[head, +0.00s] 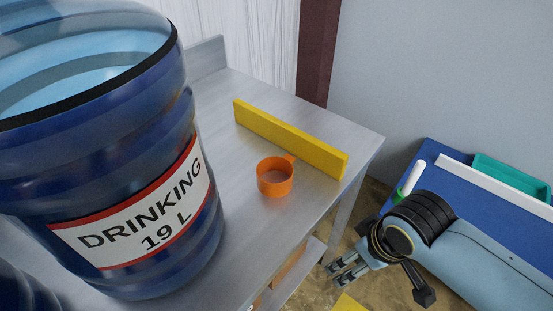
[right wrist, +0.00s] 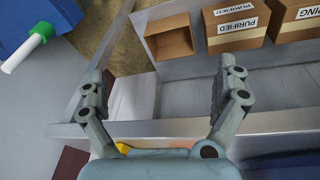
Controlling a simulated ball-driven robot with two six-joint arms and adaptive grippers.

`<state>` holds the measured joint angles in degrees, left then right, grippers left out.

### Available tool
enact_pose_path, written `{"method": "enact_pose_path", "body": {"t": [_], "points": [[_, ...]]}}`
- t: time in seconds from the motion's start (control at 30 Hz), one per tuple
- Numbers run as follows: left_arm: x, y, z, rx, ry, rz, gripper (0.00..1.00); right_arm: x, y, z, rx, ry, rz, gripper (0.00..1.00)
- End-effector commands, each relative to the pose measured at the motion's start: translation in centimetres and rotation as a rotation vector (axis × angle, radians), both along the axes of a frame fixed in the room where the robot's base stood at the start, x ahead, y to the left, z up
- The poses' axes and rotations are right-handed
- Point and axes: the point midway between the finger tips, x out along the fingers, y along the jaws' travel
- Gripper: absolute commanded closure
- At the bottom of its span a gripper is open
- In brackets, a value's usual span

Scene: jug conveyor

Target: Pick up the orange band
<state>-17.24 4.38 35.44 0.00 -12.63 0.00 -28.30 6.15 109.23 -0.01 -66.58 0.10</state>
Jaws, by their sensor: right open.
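The orange band (head: 268,189) is a short open ring with a small tab on its upper right. It rests on the grey metal table in the head view, in front of the yellow bar and right of the big blue jug. My right gripper (head: 343,271) is off the table's right edge, to the right of and apart from the band. In the right wrist view its two fingers (right wrist: 158,88) are spread wide with nothing between them. The band does not show in the right wrist view. My left gripper is not in view.
The large blue jug (head: 190,225) labelled "DRINKING 19 L" fills the left. A yellow bar (head: 290,138) stands along the table (head: 335,120) behind the band. Cardboard boxes (right wrist: 237,28) sit on a lower shelf. A blue surface with a teal tray (head: 510,178) is at right.

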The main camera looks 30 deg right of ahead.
Motion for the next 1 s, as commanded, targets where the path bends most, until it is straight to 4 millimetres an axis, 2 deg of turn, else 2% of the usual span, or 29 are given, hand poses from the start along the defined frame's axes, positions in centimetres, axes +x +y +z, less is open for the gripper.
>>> {"method": "enact_pose_path", "body": {"t": [0.03, 0.27, 0.3, 0.33, 0.4, 0.57, 0.77, 0.87, 1.0], "points": [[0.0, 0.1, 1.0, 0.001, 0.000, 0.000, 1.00, 0.4, 0.2, 2.8, 0.001, -0.012, -0.001, 0.00], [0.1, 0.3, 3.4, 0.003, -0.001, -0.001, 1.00, 1.3, 0.9, 12.2, 0.017, -0.038, -0.057, 0.00], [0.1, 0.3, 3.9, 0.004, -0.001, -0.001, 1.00, 1.6, 1.1, 14.0, 0.026, -0.042, -0.093, 0.00], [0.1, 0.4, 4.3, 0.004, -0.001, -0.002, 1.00, 1.9, 1.2, 15.3, 0.037, -0.045, -0.131, 0.00], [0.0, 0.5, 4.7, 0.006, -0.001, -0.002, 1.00, 2.7, 1.3, 16.5, 0.062, -0.041, -0.229, 0.00], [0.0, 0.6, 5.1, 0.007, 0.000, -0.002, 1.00, 4.8, 1.7, 16.9, 0.116, -0.024, -0.458, 0.00], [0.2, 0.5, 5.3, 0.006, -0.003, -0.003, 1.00, 8.6, 2.5, 16.1, 0.185, 0.006, -0.784, 0.00], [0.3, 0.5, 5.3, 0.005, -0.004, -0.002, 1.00, 11.3, 3.3, 15.6, 0.224, 0.028, -0.990, 0.00], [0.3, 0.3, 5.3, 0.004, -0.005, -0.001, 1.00, 15.8, 5.0, 15.2, 0.268, 0.067, -1.333, 0.00]]}}
